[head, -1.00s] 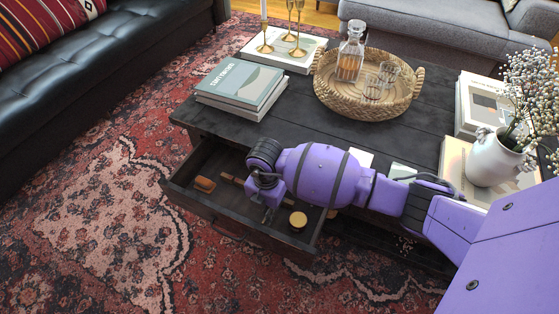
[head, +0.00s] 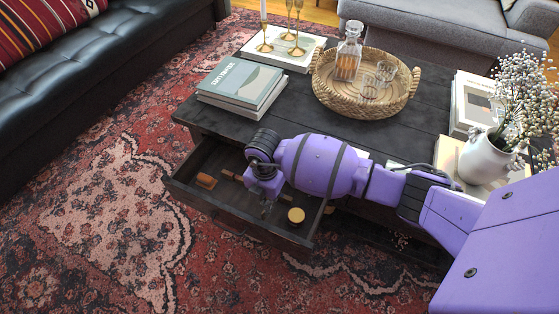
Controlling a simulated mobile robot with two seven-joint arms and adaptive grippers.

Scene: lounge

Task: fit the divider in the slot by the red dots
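An open drawer (head: 225,208) sticks out from the dark coffee table. A thin brown wooden strip (head: 229,175), possibly the divider, lies in it, partly hidden behind my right gripper. My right gripper (head: 267,207) points down over the drawer's middle, between the strip and a round yellow-topped tin (head: 296,215). Its fingers are small and dark against the drawer, so I cannot tell whether they are open or hold anything. No red dots or slot can be made out. My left gripper is not in view.
A small orange-brown block (head: 206,181) lies at the drawer's left end. On the tabletop are stacked books (head: 240,82), a woven tray (head: 365,106) with a decanter (head: 347,60) and glasses, and a white vase (head: 484,160) of flowers near my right arm. Patterned rug surrounds the drawer front.

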